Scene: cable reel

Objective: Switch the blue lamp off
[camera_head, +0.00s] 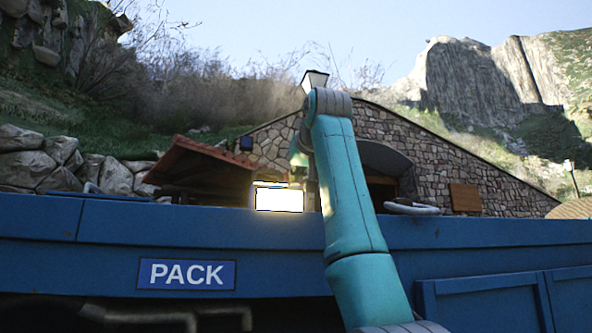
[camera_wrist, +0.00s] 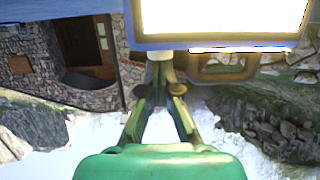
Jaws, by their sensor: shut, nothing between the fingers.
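The blue lamp (camera_head: 279,199) is lit and glows bright white on the blue workbench, left of my arm in the head view. In the head view my arm mostly hides the gripper. No switch can be made out.
The blue bench (camera_head: 500,233) carries a PACK sign (camera_head: 187,274) on its front. A grey coiled item (camera_head: 412,208) lies right of my arm. A stone building (camera_head: 440,160) with a wooden door (camera_wrist: 82,38) stands behind.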

